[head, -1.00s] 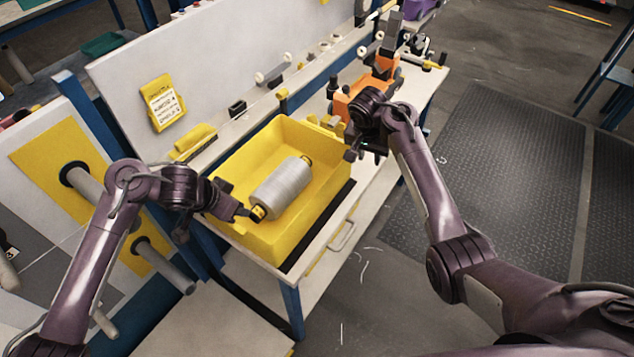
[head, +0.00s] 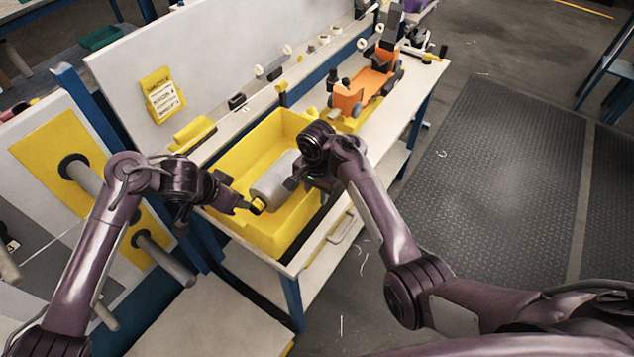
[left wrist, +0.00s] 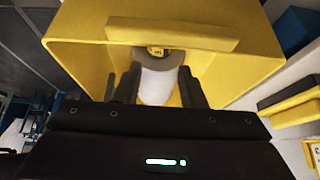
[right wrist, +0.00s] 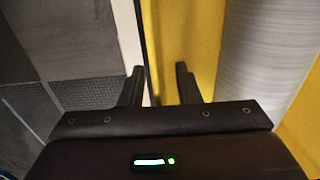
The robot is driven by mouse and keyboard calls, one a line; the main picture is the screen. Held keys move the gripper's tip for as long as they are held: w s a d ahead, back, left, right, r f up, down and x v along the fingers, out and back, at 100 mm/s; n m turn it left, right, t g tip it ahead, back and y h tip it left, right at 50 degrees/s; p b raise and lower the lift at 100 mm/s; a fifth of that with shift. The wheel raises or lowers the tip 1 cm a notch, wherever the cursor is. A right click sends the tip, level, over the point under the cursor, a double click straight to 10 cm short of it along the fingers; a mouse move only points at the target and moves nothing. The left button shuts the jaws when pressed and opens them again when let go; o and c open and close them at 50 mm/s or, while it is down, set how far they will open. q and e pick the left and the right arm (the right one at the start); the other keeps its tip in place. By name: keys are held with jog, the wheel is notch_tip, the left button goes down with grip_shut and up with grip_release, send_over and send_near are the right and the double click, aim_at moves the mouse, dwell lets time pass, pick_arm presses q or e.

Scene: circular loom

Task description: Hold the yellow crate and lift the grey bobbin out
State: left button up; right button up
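The yellow crate (head: 287,242) sits on the bench with the grey bobbin (head: 270,180) lying inside. My left gripper (head: 248,206) is at the crate's left side, near that end. In the left wrist view its fingers (left wrist: 158,88) are apart, with the bobbin (left wrist: 158,80) seen between them. My right gripper (head: 292,184) is over the crate's right side and hides part of the bobbin. In the right wrist view its fingers (right wrist: 159,84) are apart near the crate's edge; the bobbin (right wrist: 265,50) is to their right. Contact is unclear.
An orange toy-like vehicle (head: 372,84) stands on the bench behind the crate. A yellow tray (head: 194,133) lies left of the crate. A white panel with a yellow notice (head: 163,98) rises behind. Dark floor mats (head: 490,180) lie to the right.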

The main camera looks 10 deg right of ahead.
jog(key=shift+f, duration=0.55)
grip_shut()
